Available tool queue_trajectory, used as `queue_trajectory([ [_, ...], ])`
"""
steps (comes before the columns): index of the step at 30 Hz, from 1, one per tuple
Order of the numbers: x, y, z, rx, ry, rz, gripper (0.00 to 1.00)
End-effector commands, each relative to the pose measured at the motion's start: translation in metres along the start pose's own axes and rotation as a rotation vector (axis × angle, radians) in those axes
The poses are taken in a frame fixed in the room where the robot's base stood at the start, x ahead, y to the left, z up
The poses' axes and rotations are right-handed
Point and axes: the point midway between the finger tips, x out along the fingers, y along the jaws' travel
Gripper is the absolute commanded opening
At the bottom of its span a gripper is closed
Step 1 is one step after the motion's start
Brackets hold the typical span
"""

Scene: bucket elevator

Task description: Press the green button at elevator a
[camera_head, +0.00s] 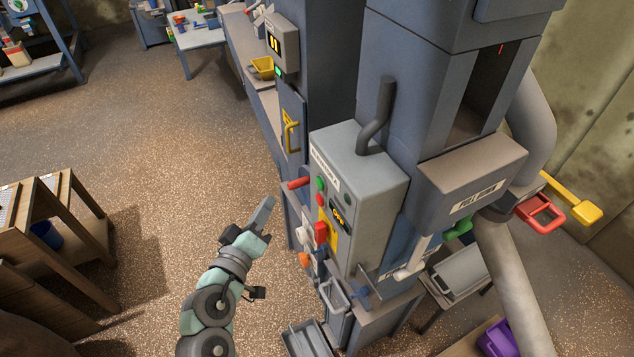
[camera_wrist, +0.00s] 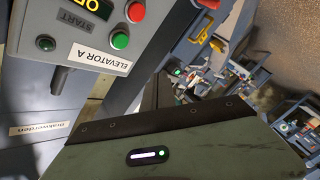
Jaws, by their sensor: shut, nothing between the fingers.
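The grey control box (camera_head: 378,190) labelled ELEVATOR A stands on the front of the tall blue-grey machine. Its round green button (camera_head: 320,184) sits near the label with a red button (camera_head: 320,199) below it. In the wrist view the panel appears upside down, with the green button (camera_wrist: 120,40) beside the red button (camera_wrist: 136,11). A darker green round part (camera_wrist: 45,43) sits beside the word START. My gripper (camera_head: 268,203) is shut and empty, left of the panel and apart from the buttons in the head view. Its body fills the lower wrist view; its fingertips are unclear there.
A red handle (camera_head: 299,183) projects from the machine close to my fingertips. Open floor (camera_head: 190,150) lies to the left, before a wooden table (camera_head: 70,225).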

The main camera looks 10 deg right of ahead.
Motion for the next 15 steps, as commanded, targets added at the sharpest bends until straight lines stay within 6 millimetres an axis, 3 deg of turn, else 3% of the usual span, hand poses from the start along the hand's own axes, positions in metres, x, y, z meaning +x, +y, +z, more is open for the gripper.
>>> queue_trajectory([
  [8, 0.009, 0.009, 0.005, -0.001, -0.001, 0.001, 0.0],
  [15, 0.032, 0.028, 0.021, -0.001, -0.005, 0.001, 0.0],
])
